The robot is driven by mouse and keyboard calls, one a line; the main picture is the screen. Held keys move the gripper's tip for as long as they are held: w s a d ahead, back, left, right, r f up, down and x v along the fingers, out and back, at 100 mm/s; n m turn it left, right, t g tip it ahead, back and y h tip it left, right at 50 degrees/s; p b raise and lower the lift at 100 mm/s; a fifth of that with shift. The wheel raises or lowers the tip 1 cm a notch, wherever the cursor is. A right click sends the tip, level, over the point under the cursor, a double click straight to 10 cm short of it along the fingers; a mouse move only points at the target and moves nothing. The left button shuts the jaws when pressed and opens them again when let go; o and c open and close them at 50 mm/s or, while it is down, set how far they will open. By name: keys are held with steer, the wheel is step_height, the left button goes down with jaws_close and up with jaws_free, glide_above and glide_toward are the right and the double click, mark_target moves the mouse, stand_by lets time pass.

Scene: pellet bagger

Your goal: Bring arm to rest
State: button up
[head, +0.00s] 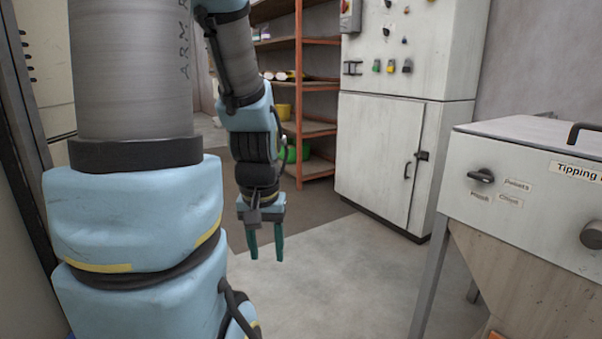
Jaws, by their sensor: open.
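My gripper (265,250) hangs at the end of my pale blue and grey arm, left of the picture's middle. Its two teal fingers point down and are apart, with nothing between them. It is in the air in front of the grey floor and touches nothing that I can see. My upper arm fills the left side and hides what is behind it.
A white control cabinet (377,160) stands at the back. A machine with a knob and a "Tipping" label (577,171) stands on legs at the right. Orange shelving (299,95) holds several items behind my arm. The floor (340,280) between is clear.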

step_height(320, 180, up, 26)
steer(key=p, duration=2.4)
steer(key=shift+f, duration=0.1)
